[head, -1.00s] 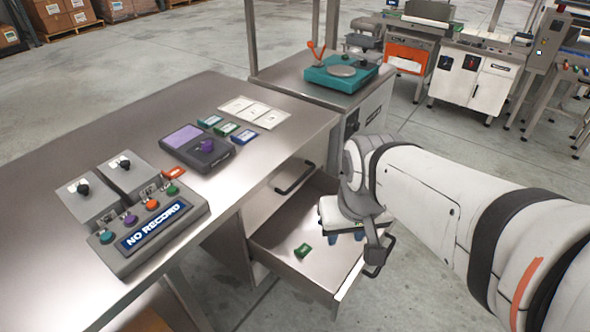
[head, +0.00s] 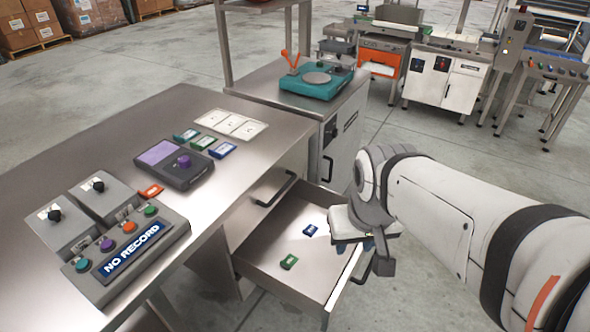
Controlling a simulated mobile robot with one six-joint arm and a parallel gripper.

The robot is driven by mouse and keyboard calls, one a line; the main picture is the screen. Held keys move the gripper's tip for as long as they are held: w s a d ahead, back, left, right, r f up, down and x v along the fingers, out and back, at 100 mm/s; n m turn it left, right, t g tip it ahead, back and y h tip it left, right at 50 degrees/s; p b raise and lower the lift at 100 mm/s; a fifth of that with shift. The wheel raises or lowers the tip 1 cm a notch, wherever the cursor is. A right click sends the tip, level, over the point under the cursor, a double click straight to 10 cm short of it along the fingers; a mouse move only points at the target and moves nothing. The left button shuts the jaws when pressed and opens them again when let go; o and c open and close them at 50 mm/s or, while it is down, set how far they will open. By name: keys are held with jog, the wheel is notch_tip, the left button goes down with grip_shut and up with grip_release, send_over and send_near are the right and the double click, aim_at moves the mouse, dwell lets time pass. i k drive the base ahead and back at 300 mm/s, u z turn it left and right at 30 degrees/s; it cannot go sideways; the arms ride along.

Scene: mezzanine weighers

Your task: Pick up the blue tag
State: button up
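A small blue tag (head: 310,230) lies flat on the floor of the open drawer (head: 262,266), toward its back. A small green tag (head: 289,262) lies nearer the drawer's front-left. Another blue tag (head: 222,150) lies on the steel table, at the right end of a short row with a green tag (head: 202,143) and a teal tag (head: 186,135). My gripper (head: 354,247) points down above the drawer's right side, to the right of the blue tag in it and apart from it. Its blue fingertips look spread, with nothing seen between them; they are partly hidden.
The table (head: 150,118) holds a control box (head: 128,252) reading "NO RECORD", a grey device with a purple knob (head: 183,161), an orange tag (head: 151,190) and white cards (head: 231,124). A teal weigher (head: 317,82) stands behind. The drawer's walls surround its tags.

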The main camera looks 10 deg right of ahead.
aim_at(311, 230)
jog(key=z, duration=2.4)
jog(key=k, duration=1.05)
jog(key=u, duration=1.75)
jog(key=i, duration=1)
